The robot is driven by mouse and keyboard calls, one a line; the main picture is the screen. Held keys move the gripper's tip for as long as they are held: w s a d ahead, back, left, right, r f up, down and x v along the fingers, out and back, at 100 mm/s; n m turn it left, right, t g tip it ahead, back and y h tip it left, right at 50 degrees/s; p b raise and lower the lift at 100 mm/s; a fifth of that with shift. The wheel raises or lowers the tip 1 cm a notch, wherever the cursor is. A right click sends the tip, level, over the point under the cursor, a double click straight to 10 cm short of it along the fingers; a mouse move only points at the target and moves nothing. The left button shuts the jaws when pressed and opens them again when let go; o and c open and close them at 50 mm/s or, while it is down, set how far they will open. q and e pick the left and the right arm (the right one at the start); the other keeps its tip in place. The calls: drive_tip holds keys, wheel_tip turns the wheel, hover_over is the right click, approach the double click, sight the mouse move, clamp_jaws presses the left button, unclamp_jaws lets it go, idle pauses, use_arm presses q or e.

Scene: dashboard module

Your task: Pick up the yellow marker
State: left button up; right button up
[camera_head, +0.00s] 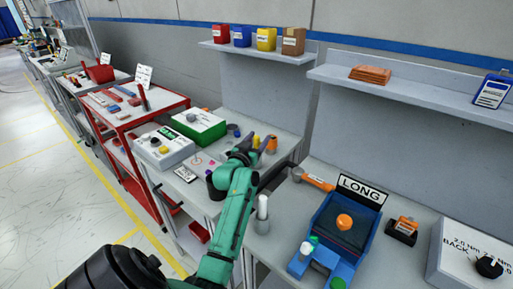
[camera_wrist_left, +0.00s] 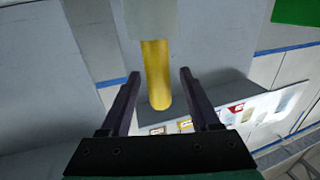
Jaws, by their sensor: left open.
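A yellow cylinder, apparently the yellow marker (camera_wrist_left: 156,75), shows in the left wrist view with a pale grey part at its upper end. My left gripper (camera_wrist_left: 156,80) is open, with one dark finger on each side of the marker. A gap shows between the marker and each finger, so neither seems to touch it. In the head view my left gripper (camera_head: 262,146) is over the workbench near the back wall. I cannot make out the marker clearly there. My right gripper is in neither view.
A dark cup (camera_head: 214,187) and a white cylinder (camera_head: 262,208) stand near my green arm. A green-and-white box (camera_head: 199,126) and a white box (camera_head: 163,148) lie left. A blue fixture (camera_head: 340,235) with an orange knob is right. Shelves (camera_head: 258,52) hang on the wall.

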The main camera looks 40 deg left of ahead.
use_arm(q)
drive_tip(key=shift+x, duration=1)
drive_tip(key=shift+s, duration=0.15)
clamp_jaws()
